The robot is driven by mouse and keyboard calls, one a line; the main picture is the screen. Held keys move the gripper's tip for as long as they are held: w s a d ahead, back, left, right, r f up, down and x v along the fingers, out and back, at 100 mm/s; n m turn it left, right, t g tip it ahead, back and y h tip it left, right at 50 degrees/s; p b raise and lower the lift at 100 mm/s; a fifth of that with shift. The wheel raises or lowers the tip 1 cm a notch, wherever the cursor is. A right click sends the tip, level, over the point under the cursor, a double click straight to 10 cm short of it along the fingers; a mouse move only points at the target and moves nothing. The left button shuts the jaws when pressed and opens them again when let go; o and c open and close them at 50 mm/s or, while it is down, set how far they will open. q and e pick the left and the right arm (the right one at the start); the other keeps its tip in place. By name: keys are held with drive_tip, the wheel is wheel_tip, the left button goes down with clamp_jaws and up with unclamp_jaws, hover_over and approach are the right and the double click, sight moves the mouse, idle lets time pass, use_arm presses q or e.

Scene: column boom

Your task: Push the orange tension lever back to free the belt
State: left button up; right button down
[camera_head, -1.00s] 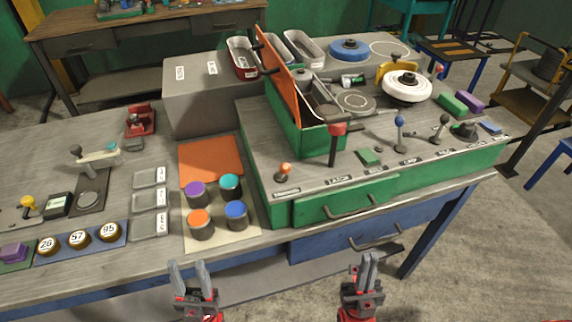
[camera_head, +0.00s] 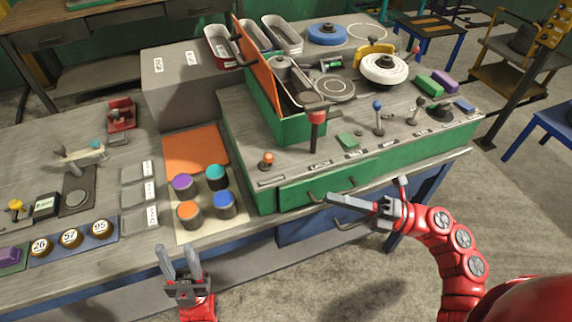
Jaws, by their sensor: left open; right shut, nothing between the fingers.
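The lever with the orange knob (camera_head: 267,158) stands short and roughly upright at the front left of the green-fronted machine deck; the label in front of it is too small to read. My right gripper (camera_head: 332,197) is shut and empty, with its fingers pointing left, in front of the green drawer, right of and nearer than the lever, apart from it. My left gripper (camera_head: 179,252) is open and empty, pointing up in front of the bench edge. I cannot make out the belt for sure; a raised orange lid (camera_head: 254,60) hides part of the machine.
A taller red-knobbed lever (camera_head: 316,118) and a blue-knobbed lever (camera_head: 378,112) stand to the right on the deck. Several coloured-topped jars (camera_head: 188,215) stand left of the machine. The green drawer (camera_head: 330,184) has a protruding handle.

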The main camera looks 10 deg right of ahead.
drive_tip(key=shift+w+d+f+h, duration=0.25)
drive_tip(key=shift+w+d+h, duration=0.1)
drive_tip(key=shift+d+h, duration=0.25)
drive_tip(key=shift+a, duration=0.15)
drive_tip(key=p, duration=0.3)
approach(267, 161)
drive_tip(key=s+a, duration=0.2)
drive_tip(key=a, duration=0.2)
drive_tip(key=shift+w+a+f+p, duration=0.1)
drive_tip(key=shift+w+a+p, duration=0.3)
drive_tip(key=shift+w, duration=0.45)
drive_tip(key=shift+w+a+f+p, duration=0.1)
drive_tip(key=shift+w+a+p, duration=0.3)
drive_tip(key=shift+w, duration=0.4)
drive_tip(key=shift+r, duration=0.1)
